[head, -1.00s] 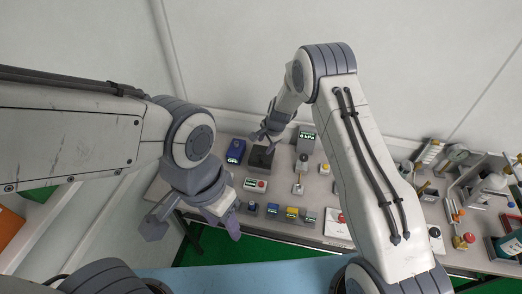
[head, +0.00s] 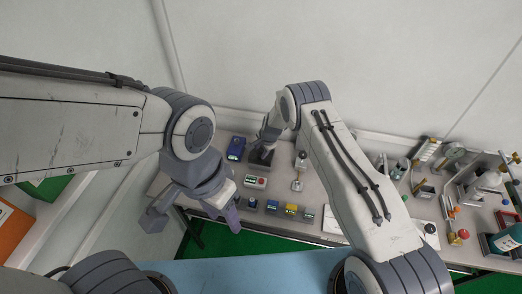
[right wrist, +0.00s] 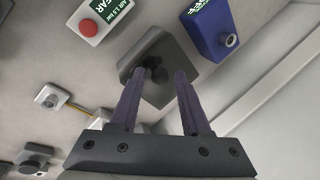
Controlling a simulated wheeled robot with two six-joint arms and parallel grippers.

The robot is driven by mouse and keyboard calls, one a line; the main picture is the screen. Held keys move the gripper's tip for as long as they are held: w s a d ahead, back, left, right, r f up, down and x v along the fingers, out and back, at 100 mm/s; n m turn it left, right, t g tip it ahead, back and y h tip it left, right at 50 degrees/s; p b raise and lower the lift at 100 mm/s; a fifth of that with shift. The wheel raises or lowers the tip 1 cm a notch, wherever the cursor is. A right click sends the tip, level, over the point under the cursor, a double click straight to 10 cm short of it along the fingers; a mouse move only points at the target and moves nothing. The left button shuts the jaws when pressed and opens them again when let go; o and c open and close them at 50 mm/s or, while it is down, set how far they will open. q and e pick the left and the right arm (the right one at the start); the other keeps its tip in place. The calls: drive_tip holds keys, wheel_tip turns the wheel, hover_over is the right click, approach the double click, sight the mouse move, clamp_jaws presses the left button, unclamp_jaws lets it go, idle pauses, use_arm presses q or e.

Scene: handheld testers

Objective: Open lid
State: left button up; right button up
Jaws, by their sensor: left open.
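A dark grey box (right wrist: 147,50) with a small dark knob-like part (right wrist: 157,72) on its top face lies ahead of my right gripper in the right wrist view. It may be the lidded tester, but no lid seam is clear. In the head view the box (head: 262,159) is partly covered by my right gripper (head: 260,150). My right gripper (right wrist: 158,76) is open, with its two purple fingers apart on either side of the knob-like part; contact cannot be told.
A blue device (head: 236,148) stands close left of the box, and a white box with a red button (head: 255,181) lies in front. Small coloured boxes (head: 290,209) line the front edge. A post-like device (head: 299,178) stands right. More instruments (head: 480,187) crowd the far right.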

clamp_jaws()
idle(1.2)
